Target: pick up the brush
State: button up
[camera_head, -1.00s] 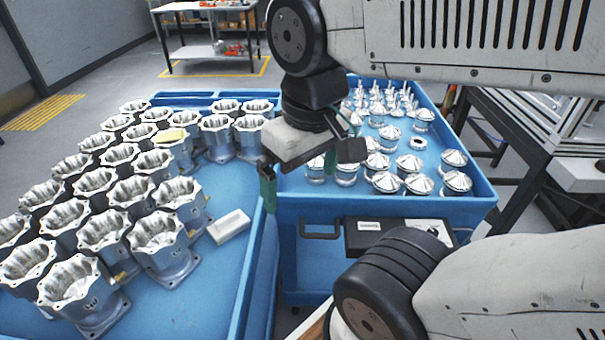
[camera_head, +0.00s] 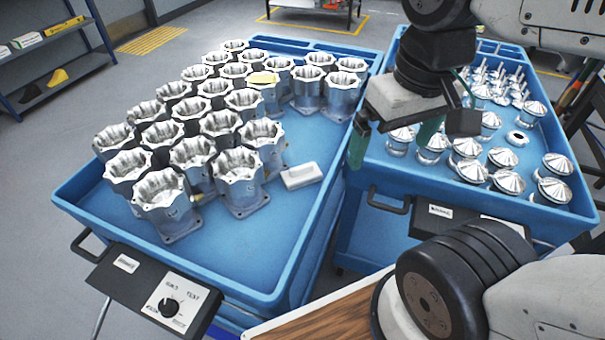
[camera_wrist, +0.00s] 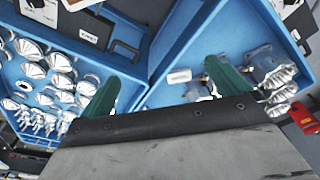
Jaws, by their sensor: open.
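A small white oblong block (camera_head: 301,175) lies on the bare blue floor of the left cart, right of the housings. It may be the brush, but its bristles cannot be made out. It also shows in the wrist view (camera_wrist: 180,76), between the two fingers and nearer the right one. A yellow item (camera_head: 263,79) lies on top of one housing; its kind is unclear. My gripper (camera_head: 393,143) has green fingers spread wide, with nothing between them. The wrist view shows both fingers (camera_wrist: 162,72) apart.
Several machined housings (camera_head: 190,152) stand close together on the left blue cart (camera_head: 295,235). The right blue cart (camera_head: 375,172) bears several shiny cone-topped parts (camera_head: 502,157). A control box (camera_head: 150,290) hangs at the left cart's front. Bare cart floor lies around the white block.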

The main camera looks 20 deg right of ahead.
dwell(0.3)
jog(key=g, duration=0.2)
send_over(301, 167)
notch_tip(301, 167, down, 21)
jog(key=shift+d+r, duration=0.15)
jog(key=shift+t, duration=0.3)
notch_tip(301, 167, down, 8)
jog(key=shift+r, duration=0.15)
jog(key=c, duration=0.7)
